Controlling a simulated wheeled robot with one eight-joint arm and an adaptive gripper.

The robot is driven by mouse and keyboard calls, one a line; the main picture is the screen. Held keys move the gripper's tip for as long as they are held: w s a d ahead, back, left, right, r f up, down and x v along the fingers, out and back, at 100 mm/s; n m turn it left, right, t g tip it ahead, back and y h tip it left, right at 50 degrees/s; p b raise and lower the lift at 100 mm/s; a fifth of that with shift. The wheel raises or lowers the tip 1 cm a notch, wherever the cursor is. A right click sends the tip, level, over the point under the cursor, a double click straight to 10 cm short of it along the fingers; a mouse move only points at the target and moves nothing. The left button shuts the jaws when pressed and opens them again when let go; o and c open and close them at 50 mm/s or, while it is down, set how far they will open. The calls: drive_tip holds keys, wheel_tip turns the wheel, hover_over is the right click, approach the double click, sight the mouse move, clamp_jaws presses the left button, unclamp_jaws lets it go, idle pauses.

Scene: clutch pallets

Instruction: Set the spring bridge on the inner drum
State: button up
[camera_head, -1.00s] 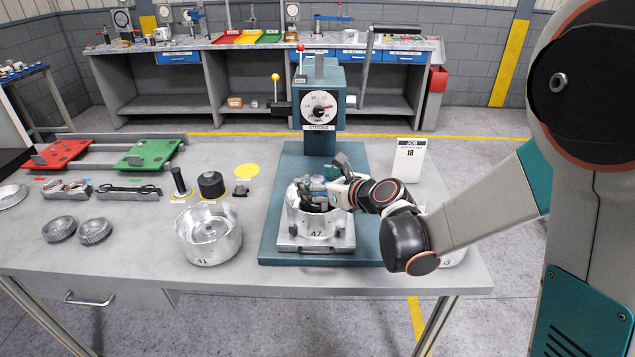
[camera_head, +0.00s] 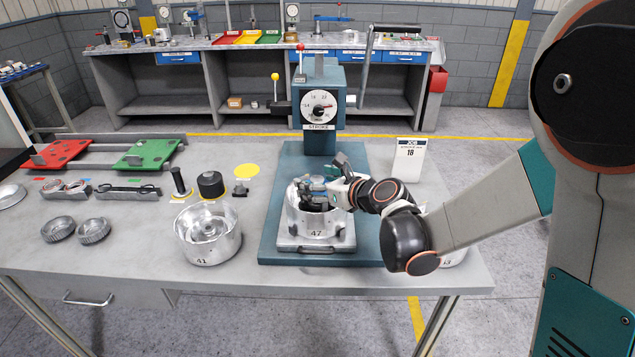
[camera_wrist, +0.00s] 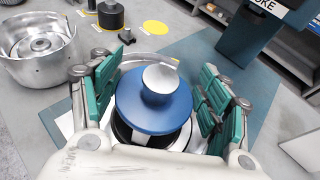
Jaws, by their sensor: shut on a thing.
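A blue round piece with a silver knob (camera_wrist: 150,103), which I take to be the spring bridge, sits between my finger pads in the wrist view. My gripper (camera_wrist: 160,105) is shut on its sides. In the head view my gripper (camera_head: 318,190) is at the mouth of the silver drum housing marked 47 (camera_head: 318,226), over its opening. Dark and pale ring edges show beneath the blue piece in the wrist view. The inner drum is mostly hidden under it, and I cannot tell whether the two touch.
Housing 47 stands on a pallet on the blue press base (camera_head: 272,225), in front of the press column with its dial (camera_head: 319,107). Another housing marked 41 (camera_head: 208,240) stands left. A bare yellow disc (camera_head: 246,171) and a black cylinder (camera_head: 211,184) lie behind it. A job card (camera_head: 409,160) stands right.

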sight(318, 179)
drive_tip(key=shift+f, duration=0.15)
drive_tip(key=o, duration=1.4)
drive_tip(key=shift+r+p, duration=3.1)
drive_tip(key=shift+r, duration=1.5)
